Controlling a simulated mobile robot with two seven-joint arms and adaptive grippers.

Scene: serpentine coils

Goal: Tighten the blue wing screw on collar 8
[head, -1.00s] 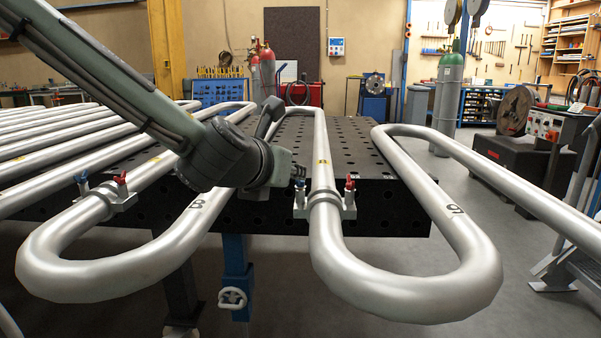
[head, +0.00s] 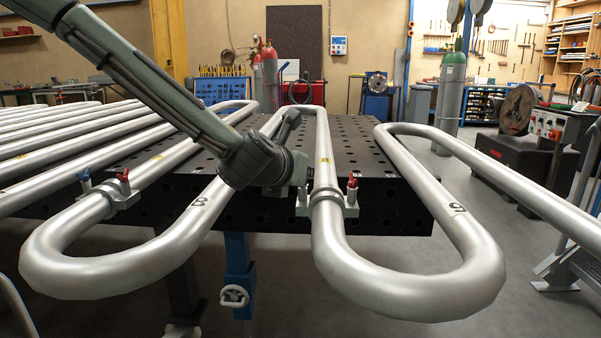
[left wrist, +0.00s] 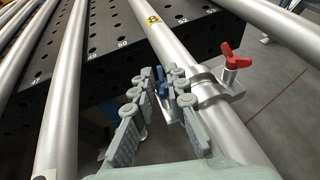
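Collar 8 (left wrist: 208,92) clamps the silver pipe (left wrist: 190,62), which bears a yellow 8 tag (left wrist: 152,18). It also shows in the head view (head: 328,198). Its red wing screw (left wrist: 235,62) stands on the right side. Its blue wing screw (left wrist: 162,89) is on the other side, between the fingers of my left gripper (left wrist: 164,80). The fingers stand apart on either side of the screw; I see no clear grip. In the head view my left gripper (head: 300,178) is edge-on just left of the collar and hides the blue screw. My right gripper is not in view.
Another collar (head: 123,195) with a blue screw (head: 84,176) and red screw (head: 123,176) sits on the pipe to the left. The perforated black table (head: 360,150) lies beneath the coils.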

